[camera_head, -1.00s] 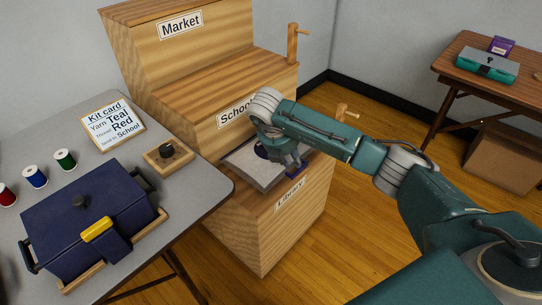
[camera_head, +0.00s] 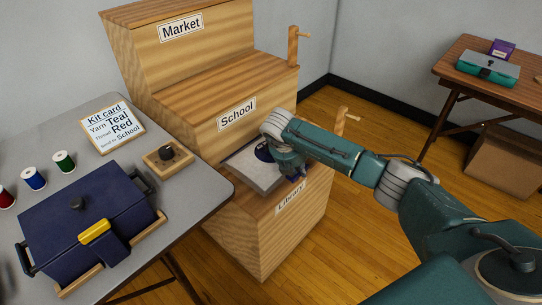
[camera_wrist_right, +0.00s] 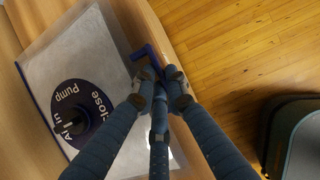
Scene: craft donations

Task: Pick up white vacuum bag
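The white vacuum bag (camera_head: 256,172) lies flat on the wooden step marked Library. It fills the left of the right wrist view (camera_wrist_right: 88,50), with a clear border and a round dark blue valve (camera_wrist_right: 78,112) lettered Pump, Close and Air in. A blue hooked clip (camera_wrist_right: 147,55) sits at its edge. My right gripper (camera_head: 297,175) is low over the bag's front right edge. In the wrist view its fingertips (camera_wrist_right: 159,85) are drawn close together around the clip's lower end; whether they press on it is unclear. My left gripper is out of view.
The stepped wooden unit (camera_head: 190,65) also has School and Market levels, with wooden cranks (camera_head: 293,45) on its right side. At left, a grey table (camera_head: 200,200) holds a navy case (camera_head: 85,215), thread spools and a card. Open floor lies to the right.

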